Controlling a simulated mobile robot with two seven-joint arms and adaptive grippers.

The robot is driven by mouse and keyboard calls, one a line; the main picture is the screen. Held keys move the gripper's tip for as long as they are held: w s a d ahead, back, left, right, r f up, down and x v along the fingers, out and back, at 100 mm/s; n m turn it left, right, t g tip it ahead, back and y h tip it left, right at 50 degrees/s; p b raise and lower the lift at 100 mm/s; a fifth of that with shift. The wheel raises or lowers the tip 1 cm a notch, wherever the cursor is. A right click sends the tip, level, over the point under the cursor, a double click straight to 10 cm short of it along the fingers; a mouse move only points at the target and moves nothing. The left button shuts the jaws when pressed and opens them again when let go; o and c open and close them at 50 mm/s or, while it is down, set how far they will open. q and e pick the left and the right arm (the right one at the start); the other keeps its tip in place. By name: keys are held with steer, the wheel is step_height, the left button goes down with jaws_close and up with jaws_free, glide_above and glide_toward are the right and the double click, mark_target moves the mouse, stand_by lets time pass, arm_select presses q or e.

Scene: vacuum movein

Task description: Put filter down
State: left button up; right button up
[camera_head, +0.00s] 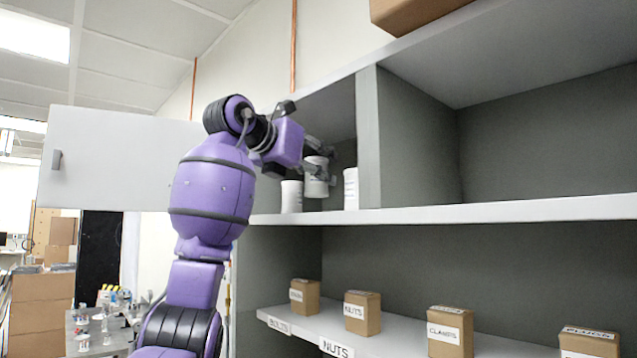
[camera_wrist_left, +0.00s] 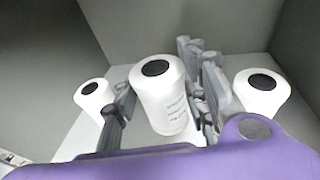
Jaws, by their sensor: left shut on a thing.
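My left gripper (camera_head: 318,168) reaches into the upper left compartment of the grey shelf (camera_head: 500,209). It is shut on a white labelled filter (camera_head: 316,185) with a dark round top, which stands upright between the fingers. The held filter also shows in the left wrist view (camera_wrist_left: 160,105). In the head view its bottom looks slightly above the shelf board; contact is hard to tell. A second white filter (camera_head: 291,196) stands to its left and a third (camera_head: 351,188) to its right. Both are apart from the gripper. My right gripper is not in view.
The compartment's right divider (camera_head: 369,140) is close to the third filter. An open white cabinet door (camera_head: 115,160) is at the left. The lower shelf holds small cardboard boxes, including the nuts box (camera_head: 362,312) and clamps box (camera_head: 450,331). The upper right compartment looks empty.

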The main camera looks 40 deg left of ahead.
mark_target(321, 184)
arm_select(q)
steer(key=shift+w, duration=0.75)
steer(key=shift+w+f, duration=0.2)
steer(key=shift+f, duration=1.6)
steer(key=shift+f, duration=0.1)
steer(key=o, duration=1.4)
steer(key=shift+c, duration=0.2)
steer(key=shift+s, duration=0.1)
steer(key=s+r, duration=0.2)
steer(key=s, duration=0.9)
steer(key=shift+s+r+b, duration=0.25)
steer(key=shift+s+b, duration=0.1)
